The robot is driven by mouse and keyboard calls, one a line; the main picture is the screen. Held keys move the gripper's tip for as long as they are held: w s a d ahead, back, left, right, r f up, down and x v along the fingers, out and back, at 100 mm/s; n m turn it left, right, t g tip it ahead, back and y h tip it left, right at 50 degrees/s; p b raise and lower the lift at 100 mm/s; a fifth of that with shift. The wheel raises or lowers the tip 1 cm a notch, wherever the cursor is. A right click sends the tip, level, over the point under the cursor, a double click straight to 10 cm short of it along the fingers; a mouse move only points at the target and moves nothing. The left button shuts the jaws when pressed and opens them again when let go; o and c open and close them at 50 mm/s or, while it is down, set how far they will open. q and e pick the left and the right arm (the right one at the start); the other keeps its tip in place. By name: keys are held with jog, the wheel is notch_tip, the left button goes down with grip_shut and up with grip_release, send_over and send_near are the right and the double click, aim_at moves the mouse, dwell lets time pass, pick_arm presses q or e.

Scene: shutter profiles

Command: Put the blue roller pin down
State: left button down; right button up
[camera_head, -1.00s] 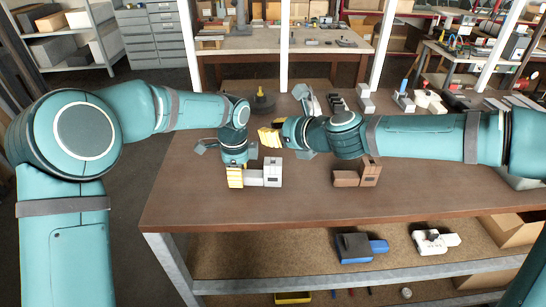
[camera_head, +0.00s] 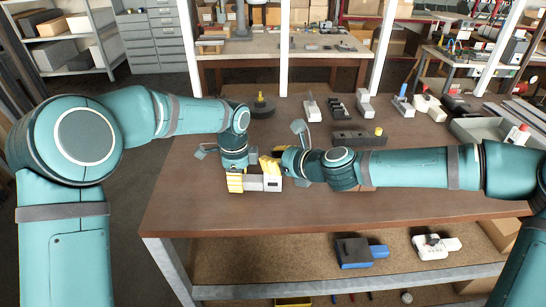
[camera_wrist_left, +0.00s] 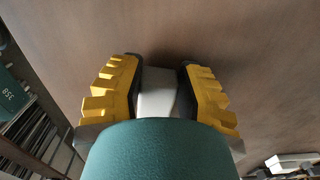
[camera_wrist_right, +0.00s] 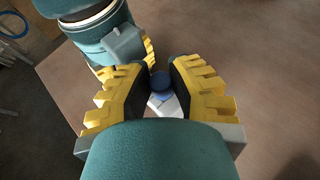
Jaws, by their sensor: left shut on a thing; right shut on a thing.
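The blue roller pin (camera_wrist_right: 161,81) shows as a dark blue round piece between the right fingertips in the right wrist view. My right gripper (camera_wrist_right: 159,73) is shut on it. A white-grey block (camera_head: 264,184) lies low over the table, and my left gripper (camera_head: 236,184) is shut on its left part. The block also shows between the left fingers in the left wrist view (camera_wrist_left: 157,95). My right gripper (camera_head: 270,168) is just above the block in the head view, hiding the pin there. White shows beyond the pin in the right wrist view; whether they touch, I cannot tell.
The brown table (camera_head: 300,207) is clear in front. A dark round base with a yellow knob (camera_head: 262,104) stands behind the left gripper. A dark block with a yellow top (camera_head: 360,137) lies behind my right arm, and a grey tray (camera_head: 470,133) is at right.

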jog(key=shift+f, duration=0.25)
jog(key=o, duration=0.8)
jog(key=shift+f, duration=0.1)
jog(key=shift+r, duration=0.4)
jog(key=shift+s+d+r, duration=0.1)
jog(key=shift+d+r, duration=0.1)
jog(key=v, duration=1.1)
jog(key=shift+s+d+r, duration=0.15)
jog(key=shift+s, duration=0.05)
